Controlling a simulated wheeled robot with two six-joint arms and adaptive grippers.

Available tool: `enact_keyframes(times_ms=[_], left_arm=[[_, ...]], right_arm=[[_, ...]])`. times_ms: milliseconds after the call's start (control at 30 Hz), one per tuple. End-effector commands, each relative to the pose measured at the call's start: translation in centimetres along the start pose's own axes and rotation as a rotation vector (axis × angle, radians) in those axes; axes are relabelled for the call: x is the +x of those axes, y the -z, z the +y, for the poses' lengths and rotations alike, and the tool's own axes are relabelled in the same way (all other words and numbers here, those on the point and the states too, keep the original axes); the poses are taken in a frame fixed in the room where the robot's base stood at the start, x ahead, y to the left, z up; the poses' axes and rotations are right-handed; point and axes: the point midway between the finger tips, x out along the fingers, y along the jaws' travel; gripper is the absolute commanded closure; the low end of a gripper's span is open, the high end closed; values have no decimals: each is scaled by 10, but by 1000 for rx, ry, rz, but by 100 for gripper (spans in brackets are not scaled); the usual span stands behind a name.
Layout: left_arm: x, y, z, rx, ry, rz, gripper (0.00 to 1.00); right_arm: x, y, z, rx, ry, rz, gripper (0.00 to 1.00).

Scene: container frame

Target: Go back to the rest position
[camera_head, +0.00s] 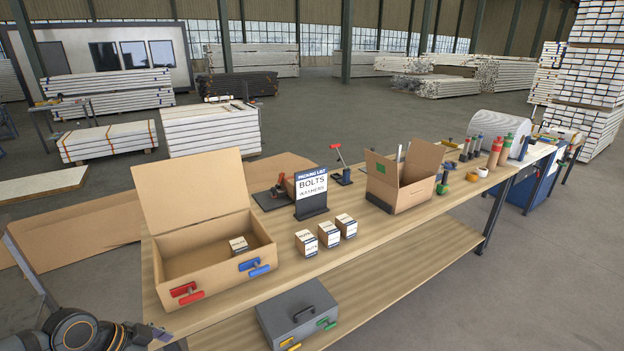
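Part of my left arm shows at the bottom left corner, with dark rounded joints. The end of it, where my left gripper (148,334) seems to be, is near the front left corner of the workbench (375,243). Its fingers are too small and cut off to tell open from shut. My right gripper is not in view. A large open box (205,282) with a raised lid, a red handle (187,293) and a blue handle (254,267) stands on the bench. One small carton (238,245) lies inside it.
Three small cartons (329,234) stand in front of a sign (311,185) reading "PACKING LIST, BOLTS, WASHERS". An open cardboard box (404,178) and several bottles (500,150) stand farther along. A grey toolbox (297,312) sits on the lower shelf. The floor at right is clear.

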Motion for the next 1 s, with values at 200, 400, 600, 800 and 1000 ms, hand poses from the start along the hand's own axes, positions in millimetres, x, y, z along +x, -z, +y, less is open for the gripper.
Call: enact_keyframes(times_ms=[200, 400, 600, 800, 1000], left_arm=[[14, -6, -40, -60, 77, 218, 0], [32, -46, -93, -170, 277, 427, 0], [84, -168, -124, -402, 623, 450, 0], [180, -306, -47, -657, 782, 164, 0], [275, -375, 98, -827, 669, -159, 0]], right_arm=[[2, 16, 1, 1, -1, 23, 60], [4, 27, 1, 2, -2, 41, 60], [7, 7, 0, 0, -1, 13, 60], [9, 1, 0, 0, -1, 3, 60], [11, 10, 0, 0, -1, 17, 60]])
